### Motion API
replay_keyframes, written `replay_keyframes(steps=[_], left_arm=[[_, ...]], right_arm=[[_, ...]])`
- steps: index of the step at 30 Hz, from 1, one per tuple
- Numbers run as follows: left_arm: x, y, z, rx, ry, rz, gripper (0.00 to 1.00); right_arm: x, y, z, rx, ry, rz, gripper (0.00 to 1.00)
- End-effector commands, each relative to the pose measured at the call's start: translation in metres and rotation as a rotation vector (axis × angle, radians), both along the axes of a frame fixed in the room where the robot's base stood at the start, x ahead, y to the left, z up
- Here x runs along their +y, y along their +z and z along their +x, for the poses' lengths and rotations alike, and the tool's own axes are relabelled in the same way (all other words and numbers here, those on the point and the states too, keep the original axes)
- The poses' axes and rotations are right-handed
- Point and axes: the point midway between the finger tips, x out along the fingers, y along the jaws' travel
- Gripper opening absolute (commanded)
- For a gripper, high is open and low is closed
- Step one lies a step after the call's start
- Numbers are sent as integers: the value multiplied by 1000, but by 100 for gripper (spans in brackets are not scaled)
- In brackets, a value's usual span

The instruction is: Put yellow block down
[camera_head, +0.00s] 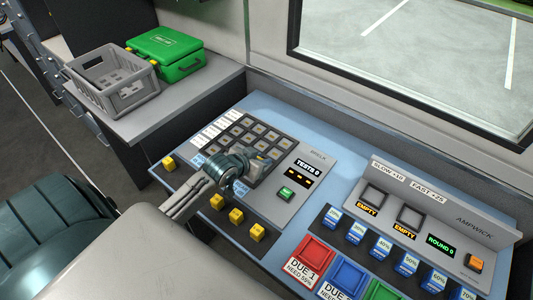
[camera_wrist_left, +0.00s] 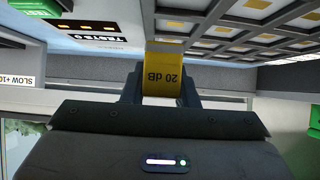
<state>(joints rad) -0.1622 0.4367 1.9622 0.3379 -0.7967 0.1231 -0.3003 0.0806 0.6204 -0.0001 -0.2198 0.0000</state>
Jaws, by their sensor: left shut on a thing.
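My left gripper (camera_head: 258,170) is over the lower right part of the dark grid panel (camera_head: 238,134) in the head view. In the left wrist view its jaws (camera_wrist_left: 160,92) are shut on a yellow block (camera_wrist_left: 163,70) marked "20 dB". The block sticks out beyond the jaws, and the grid panel (camera_wrist_left: 248,30) lies to its upper right. Whether the block touches the panel cannot be told. In the head view the gripper largely hides the held block. My right gripper is in neither view.
Several other yellow blocks (camera_head: 236,215) sit along the desk's front. A green button (camera_head: 286,193) and "TESTS 0" display (camera_head: 308,167) are right of the grid.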

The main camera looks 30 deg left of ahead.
Motion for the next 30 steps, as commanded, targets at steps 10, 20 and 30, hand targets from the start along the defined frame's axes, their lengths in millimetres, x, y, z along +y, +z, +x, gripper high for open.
replay_keyframes(steps=[10, 20, 30], left_arm=[[11, -5, 51, 0, 1, -1, 1], [11, -40, 51, 1, 0, 1, 1], [11, -44, 51, 0, 0, 1, 1]], right_arm=[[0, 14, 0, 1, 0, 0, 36], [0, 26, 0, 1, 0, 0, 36], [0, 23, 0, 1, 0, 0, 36]])
